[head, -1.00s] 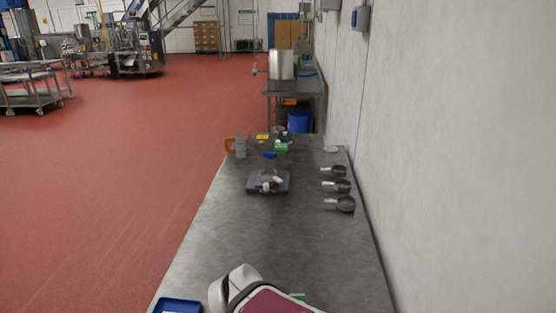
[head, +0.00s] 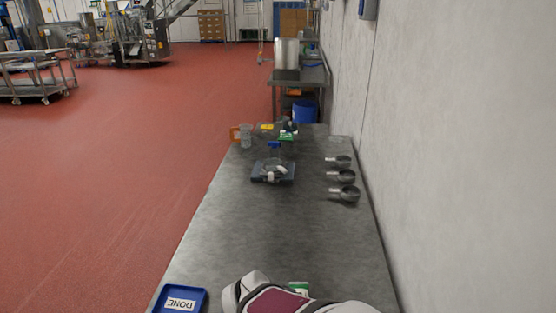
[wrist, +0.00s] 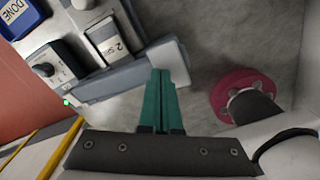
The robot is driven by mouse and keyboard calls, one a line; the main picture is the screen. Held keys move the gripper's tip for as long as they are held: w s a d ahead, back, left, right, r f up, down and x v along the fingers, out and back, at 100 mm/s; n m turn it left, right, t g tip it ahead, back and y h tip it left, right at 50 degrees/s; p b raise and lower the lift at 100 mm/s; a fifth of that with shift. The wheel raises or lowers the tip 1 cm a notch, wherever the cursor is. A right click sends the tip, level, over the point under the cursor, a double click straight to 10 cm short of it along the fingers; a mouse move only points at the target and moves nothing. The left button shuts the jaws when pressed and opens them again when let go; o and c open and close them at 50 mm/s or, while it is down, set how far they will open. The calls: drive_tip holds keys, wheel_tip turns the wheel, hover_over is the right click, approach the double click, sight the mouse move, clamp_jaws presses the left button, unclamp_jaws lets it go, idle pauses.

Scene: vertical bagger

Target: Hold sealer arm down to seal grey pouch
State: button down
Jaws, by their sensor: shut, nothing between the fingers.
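In the wrist view, the grey sealer shows with a black knob (wrist: 45,69) and a small green light at its edge. Its long grey sealer arm (wrist: 115,80) runs across the picture to my fingers. My gripper (wrist: 162,73) has teal fingers, shut and empty, with tips over or against the arm's right end; I cannot tell whether they touch. A dark grey piece with a white label marked 2 (wrist: 113,46) lies beside the arm; I cannot tell if it is the grey pouch. In the head view, my arm hides the sealer.
A blue tray marked DONE (head: 180,301) is at the table's near left, also in the wrist view (wrist: 20,16). A scale (head: 272,172) stands farther back, with several metal scoops (head: 343,194) to the right. A clear jug (head: 245,136) stands behind. The middle table is clear.

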drive_tip(key=shift+d+f, duration=0.1)
drive_tip(key=shift+f, duration=0.2)
drive_tip(key=shift+d+f, duration=0.2)
drive_tip(key=shift+f, duration=0.65)
drive_tip(key=shift+d+f, duration=0.15)
drive_tip(key=shift+f, duration=0.95)
idle(0.9)
idle(2.4)
